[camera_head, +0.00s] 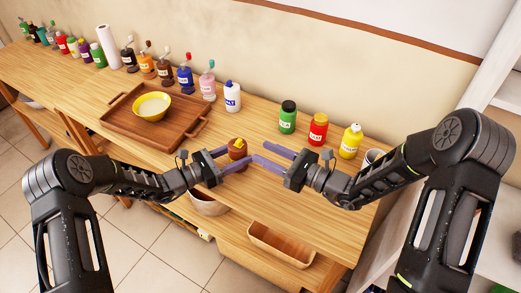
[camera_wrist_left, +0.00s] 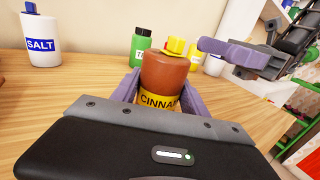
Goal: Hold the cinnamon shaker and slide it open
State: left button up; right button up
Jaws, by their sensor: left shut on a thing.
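The cinnamon shaker (camera_head: 237,150) is brown with a yellow label and a yellow top piece. My left gripper (camera_head: 232,162) is shut on its body; in the left wrist view the shaker (camera_wrist_left: 162,78) sits between both purple fingers, roughly upright. The yellow top piece (camera_wrist_left: 178,46) points up and right. My right gripper (camera_head: 260,153) is open and empty, just right of the shaker, its fingertips pointing at it. In the left wrist view a right finger (camera_wrist_left: 232,52) is close to the top piece; I cannot tell whether they touch.
A wooden tray (camera_head: 188,137) with a yellow bowl (camera_head: 152,106) is at left. A white salt bottle (camera_head: 232,96) and green (camera_head: 287,118), red (camera_head: 318,130) and yellow (camera_head: 350,142) bottles stand along the wall. Several more bottles line the far left. The tabletop around the grippers is clear.

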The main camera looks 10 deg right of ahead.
pick_arm(q)
jog(key=o, duration=1.6)
jog(key=shift+c, duration=0.2)
jog(key=shift+a, duration=0.15)
jog(key=v, duration=1.1)
jog(key=shift+s+a, duration=0.3)
